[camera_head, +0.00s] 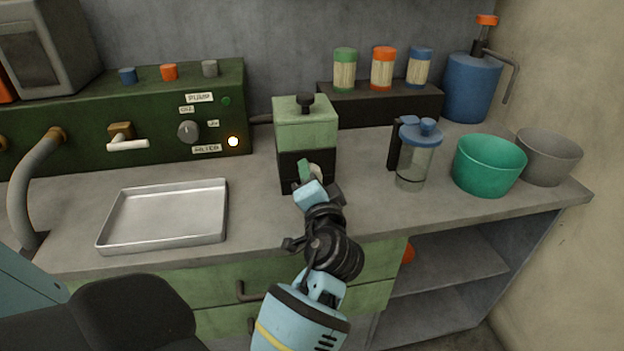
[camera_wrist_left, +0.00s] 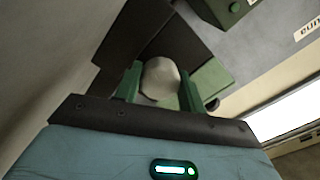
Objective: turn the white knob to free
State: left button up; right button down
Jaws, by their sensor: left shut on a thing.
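The white knob (camera_head: 317,169) is on the dark lower front of a small green-and-black box (camera_head: 306,128) on the counter. In the head view my gripper hides most of it. My left gripper (camera_head: 309,172) reaches the box from the front and is shut on the knob. In the left wrist view the round white knob (camera_wrist_left: 160,76) sits between the two green fingers of the left gripper (camera_wrist_left: 160,88), one on each side. Any marking for free around the knob is hidden or too small to read. My right gripper is not in view.
A metal tray (camera_head: 165,234) lies left of the box. Behind it stands a dark green panel (camera_head: 70,140) with a grey dial and a lit lamp (camera_head: 233,141). A blue-lidded jar (camera_head: 413,165) and green bowl (camera_head: 487,168) stand to the right. Counter between box and jar is clear.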

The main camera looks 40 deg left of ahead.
pick_arm(q)
jog(key=shift+r, duration=0.1)
jog(key=o, duration=1)
jog(key=shift+c, duration=0.2)
